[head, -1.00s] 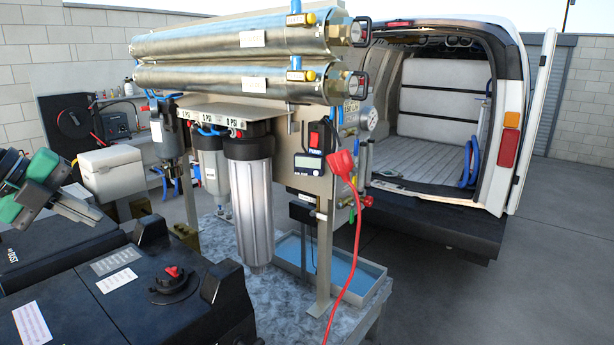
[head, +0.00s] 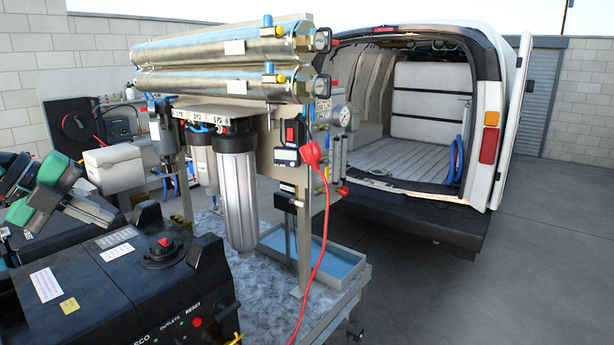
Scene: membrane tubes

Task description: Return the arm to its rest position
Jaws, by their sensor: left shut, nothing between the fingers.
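My left gripper (head: 100,211), with green and dark grey parts, is at the left edge of the head view. It is shut and empty. It is in front of the white box and above the black equipment cases, apart from the membrane rig. The rig has two steel membrane tubes (head: 222,51) lying one above the other on its frame. Below them hang filter housings, including a large silver one (head: 236,185). My right gripper is not in view.
A black case (head: 130,272) with a red-tipped knob is at the front left. A blue-lined tray (head: 345,262) sits on the rig's stand. A red cable (head: 325,225) hangs down the rig's front. An open van (head: 481,130) stands behind. Bare floor lies at right.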

